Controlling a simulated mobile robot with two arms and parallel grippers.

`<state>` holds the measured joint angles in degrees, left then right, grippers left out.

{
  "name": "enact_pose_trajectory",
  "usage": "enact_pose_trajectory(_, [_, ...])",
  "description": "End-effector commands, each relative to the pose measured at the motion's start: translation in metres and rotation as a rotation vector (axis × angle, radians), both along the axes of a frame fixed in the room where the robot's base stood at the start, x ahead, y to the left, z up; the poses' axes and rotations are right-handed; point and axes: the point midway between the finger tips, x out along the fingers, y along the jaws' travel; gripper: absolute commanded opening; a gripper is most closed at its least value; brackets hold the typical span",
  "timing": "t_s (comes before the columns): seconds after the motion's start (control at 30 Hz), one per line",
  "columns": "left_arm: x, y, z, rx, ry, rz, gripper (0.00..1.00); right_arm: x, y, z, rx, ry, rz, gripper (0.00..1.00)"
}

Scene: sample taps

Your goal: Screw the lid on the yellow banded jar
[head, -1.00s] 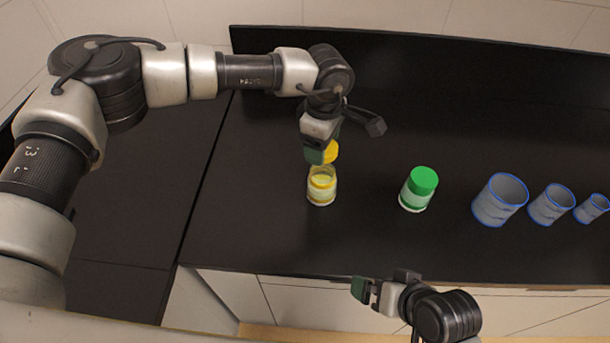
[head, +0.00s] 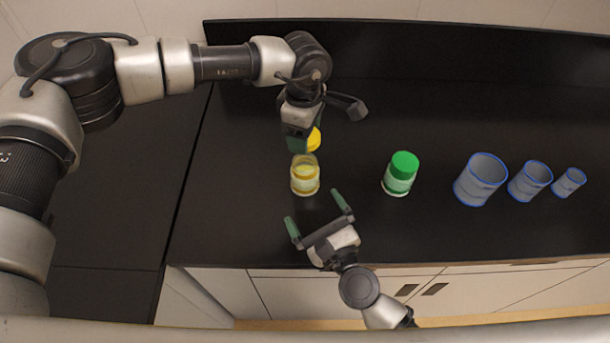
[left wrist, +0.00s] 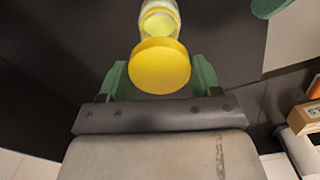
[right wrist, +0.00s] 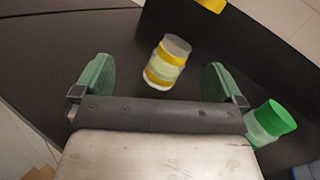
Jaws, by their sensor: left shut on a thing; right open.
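The yellow banded jar (head: 305,178) stands upright and open on the black counter in the head view. It also shows in the right wrist view (right wrist: 165,65), ahead between the finger tips, and behind the lid in the left wrist view (left wrist: 160,17). The yellow lid (head: 314,139) is held by my left gripper (head: 298,140), above and just behind the jar, apart from it. In the left wrist view the lid (left wrist: 160,66) sits between both green fingers. My right gripper (head: 319,216) is open and empty, in front of the jar, its fingers pointing toward it.
A jar with a green lid (head: 401,174) stands to the right of the yellow banded jar. Three blue-rimmed cups (head: 480,180) stand farther right. The counter (head: 240,215) is bare left of the jar, and its front edge runs below my right gripper.

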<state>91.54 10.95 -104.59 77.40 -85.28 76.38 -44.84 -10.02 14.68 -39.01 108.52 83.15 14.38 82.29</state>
Motion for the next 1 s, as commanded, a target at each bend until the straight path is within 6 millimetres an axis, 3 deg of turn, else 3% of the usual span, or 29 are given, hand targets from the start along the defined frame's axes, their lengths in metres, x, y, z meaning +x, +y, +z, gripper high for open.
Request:
enact_pose_trajectory(0.23, [0.001, 0.000, 0.001, 0.000, 0.000, 0.003, 0.42, 0.012, -0.015, -0.025, 0.253, 0.177, -0.144, 1.00])
enact_pose_trajectory(0.73, [0.001, 0.000, 0.001, 0.000, 0.000, 0.003, 0.42, 0.018, -0.015, -0.028, 0.276, 0.192, -0.161, 1.00])
enact_pose_trajectory(1.0, [0.001, 0.000, 0.001, 0.000, 0.000, 0.003, 0.42, 0.058, -0.003, -0.027, 0.275, 0.189, -0.159, 1.00])
